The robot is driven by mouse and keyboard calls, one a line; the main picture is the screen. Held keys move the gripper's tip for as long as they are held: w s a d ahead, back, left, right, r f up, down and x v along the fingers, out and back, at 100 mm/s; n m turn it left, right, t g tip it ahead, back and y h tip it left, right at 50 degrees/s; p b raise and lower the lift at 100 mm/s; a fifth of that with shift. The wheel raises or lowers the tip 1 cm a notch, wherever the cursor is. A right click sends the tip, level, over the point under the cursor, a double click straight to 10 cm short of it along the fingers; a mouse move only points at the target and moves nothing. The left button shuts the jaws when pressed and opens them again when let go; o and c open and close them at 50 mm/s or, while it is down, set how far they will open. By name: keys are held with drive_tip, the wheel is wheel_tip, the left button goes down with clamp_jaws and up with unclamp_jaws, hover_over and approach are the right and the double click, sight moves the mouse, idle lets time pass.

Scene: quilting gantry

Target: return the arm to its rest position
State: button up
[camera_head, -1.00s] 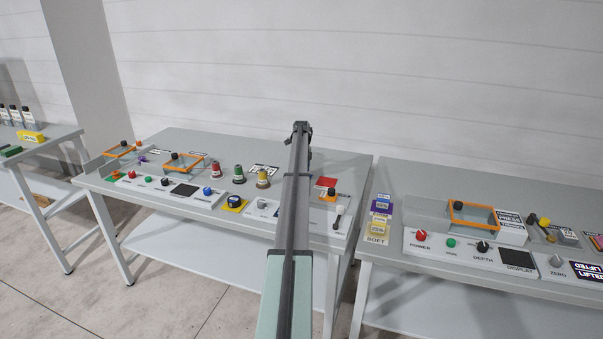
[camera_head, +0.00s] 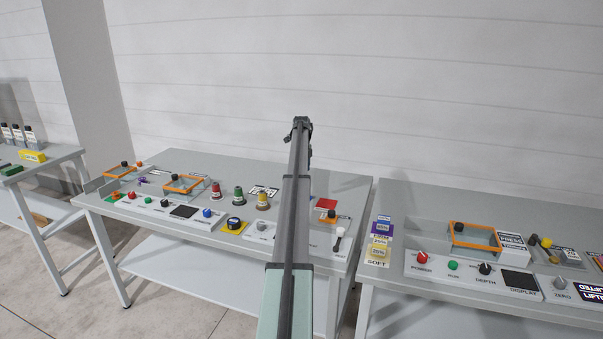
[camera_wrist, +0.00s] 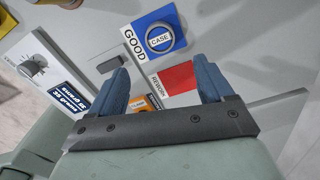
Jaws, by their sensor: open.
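My arm extends up the middle of the head view, and its end with my gripper (camera_head: 301,122) stands in front of the pale wall, above the far edge of the middle table (camera_head: 330,180). The wrist view shows my gripper (camera_wrist: 163,75) with its two blue fingers wide apart and nothing between them. Beyond the fingers are a red square (camera_wrist: 178,78) marked REWORK and a blue square (camera_wrist: 173,22) with a round CASE piece (camera_wrist: 159,39). An orange part (camera_wrist: 150,101) is partly hidden behind the gripper's dark crossbar.
The middle table carries red (camera_head: 216,191), green (camera_head: 238,195) and yellow (camera_head: 263,201) cone-like pieces, plus a control panel (camera_head: 156,204). An orange-framed clear box (camera_head: 474,236) stands on the right table (camera_head: 410,195). A gap separates these tables. Another table (camera_head: 50,155) is at the left.

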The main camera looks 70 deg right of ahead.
idle(0.4)
